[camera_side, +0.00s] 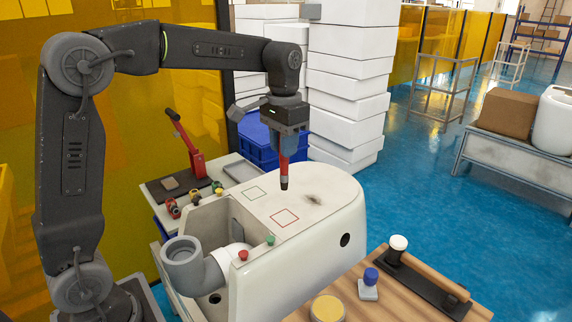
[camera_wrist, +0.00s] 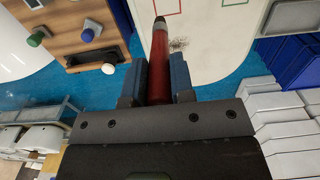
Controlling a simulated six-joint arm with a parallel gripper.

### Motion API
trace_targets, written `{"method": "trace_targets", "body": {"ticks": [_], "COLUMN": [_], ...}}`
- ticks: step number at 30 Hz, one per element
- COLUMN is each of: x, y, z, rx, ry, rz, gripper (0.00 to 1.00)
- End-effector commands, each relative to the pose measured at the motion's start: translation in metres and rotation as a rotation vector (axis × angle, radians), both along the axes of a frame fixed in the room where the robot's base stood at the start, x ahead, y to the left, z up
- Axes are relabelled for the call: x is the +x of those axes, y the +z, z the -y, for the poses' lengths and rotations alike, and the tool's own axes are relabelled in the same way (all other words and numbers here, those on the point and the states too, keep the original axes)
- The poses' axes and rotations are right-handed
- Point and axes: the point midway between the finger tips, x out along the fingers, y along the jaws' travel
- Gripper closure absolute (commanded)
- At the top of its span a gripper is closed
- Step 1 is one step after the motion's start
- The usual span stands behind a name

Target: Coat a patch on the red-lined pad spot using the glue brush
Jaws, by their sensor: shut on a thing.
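My gripper (camera_side: 288,133) is shut on a red brush (camera_side: 284,171) with a dark tip, pointing down. In the wrist view the brush (camera_wrist: 159,62) sits between the two fingers of my gripper (camera_wrist: 157,76). The dark tip is over the white toilet body's flat top (camera_side: 328,189), apparently a little above it; contact cannot be told. The red-lined square (camera_side: 285,217) is on that top, nearer the side camera than the tip. Its edge shows at the top of the wrist view (camera_wrist: 168,11). No coating is visible inside the red square.
A green-lined square (camera_side: 254,192) and a dark smudge (camera_side: 312,198) are on the same top. A grey pipe elbow (camera_side: 184,262) and small red and green knobs stand at the front left. A wooden table (camera_side: 427,266) holds several small items. White boxes (camera_side: 345,90) are stacked behind.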

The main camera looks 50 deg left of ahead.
Motion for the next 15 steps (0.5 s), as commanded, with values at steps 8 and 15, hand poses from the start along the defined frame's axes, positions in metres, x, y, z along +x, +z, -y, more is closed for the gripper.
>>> {"method": "trace_targets", "body": {"ticks": [8, 15], "x": [0.0, -0.015], "y": [-0.016, -0.057], "z": [0.035, 0.124], "rx": [0.0, 0.001], "ry": [-0.009, -0.013], "rz": [-0.003, -0.005], "gripper": [1.0, 1.0]}}
